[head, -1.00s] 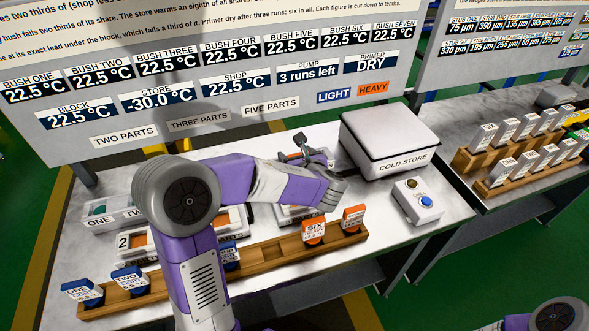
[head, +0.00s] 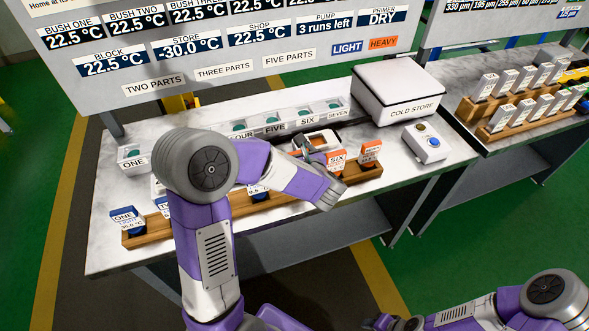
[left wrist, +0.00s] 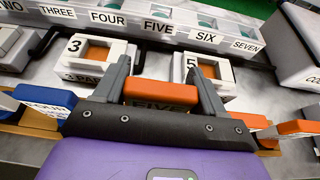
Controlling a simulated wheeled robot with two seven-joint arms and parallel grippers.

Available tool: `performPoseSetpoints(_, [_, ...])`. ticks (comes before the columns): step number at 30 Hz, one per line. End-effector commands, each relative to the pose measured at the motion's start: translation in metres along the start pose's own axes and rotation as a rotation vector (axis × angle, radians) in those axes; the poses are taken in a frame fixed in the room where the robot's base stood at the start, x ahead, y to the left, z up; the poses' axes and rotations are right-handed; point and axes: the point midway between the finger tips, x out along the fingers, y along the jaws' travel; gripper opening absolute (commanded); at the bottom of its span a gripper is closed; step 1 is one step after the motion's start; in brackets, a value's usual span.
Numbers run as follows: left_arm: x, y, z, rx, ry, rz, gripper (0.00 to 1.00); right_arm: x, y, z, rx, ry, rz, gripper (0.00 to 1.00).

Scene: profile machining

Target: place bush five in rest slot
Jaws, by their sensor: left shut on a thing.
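Bush five (left wrist: 160,93) is an orange block between the fingertips of my left gripper (left wrist: 163,88) in the left wrist view, its FIVE label partly hidden by the gripper. In the head view my left gripper (head: 312,150) is over the wooden rest rack (head: 357,174), and my arm hides bush five. Bush four (left wrist: 45,97), blue, is to its left, and bush six (left wrist: 296,128), orange, to its right. Whether bush five touches the rack is hidden. My right gripper (head: 393,323) shows only partly at the bottom edge.
Behind the rack stand white blocks marked 3 (left wrist: 95,52) and 5 (left wrist: 212,70), then a row of labelled compartments (left wrist: 176,38). The cold store (head: 398,95) and a button box (head: 427,143) stand to the right. Bush seven (head: 370,150) is close to bush six.

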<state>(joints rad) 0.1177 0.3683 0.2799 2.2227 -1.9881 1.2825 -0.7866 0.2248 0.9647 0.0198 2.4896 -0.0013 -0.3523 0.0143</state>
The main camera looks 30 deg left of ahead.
Motion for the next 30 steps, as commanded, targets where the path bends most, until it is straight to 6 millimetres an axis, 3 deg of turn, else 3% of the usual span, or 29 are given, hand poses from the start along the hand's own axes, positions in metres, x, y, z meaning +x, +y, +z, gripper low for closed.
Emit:
performPoseSetpoints(11, [0.016, 0.0, -0.037, -0.001, -0.001, 0.0, 0.01, 0.011, 0.004, 0.0, 0.0, -0.001, 0.0, 0.43])
performPoseSetpoints(23, [0.017, 0.0, -0.04, -0.003, -0.004, -0.001, 0.01, 0.015, 0.006, 0.0, 0.0, -0.001, 0.0, 0.43])
performPoseSetpoints(24, [0.017, 0.0, -0.04, -0.002, -0.001, 0.0, 0.75, 0.014, 0.005, 0.0, 0.0, -0.001, 0.0, 0.43])
performPoseSetpoints(28, [0.017, 0.0, -0.04, -0.002, -0.001, 0.0, 0.95, 0.014, 0.005, 0.0, 0.0, -0.001, 0.0, 0.43])
performPoseSetpoints(30, [0.017, 0.0, -0.04, -0.002, -0.001, 0.0, 0.96, 0.014, 0.005, 0.0, 0.0, -0.001, 0.0, 0.43])
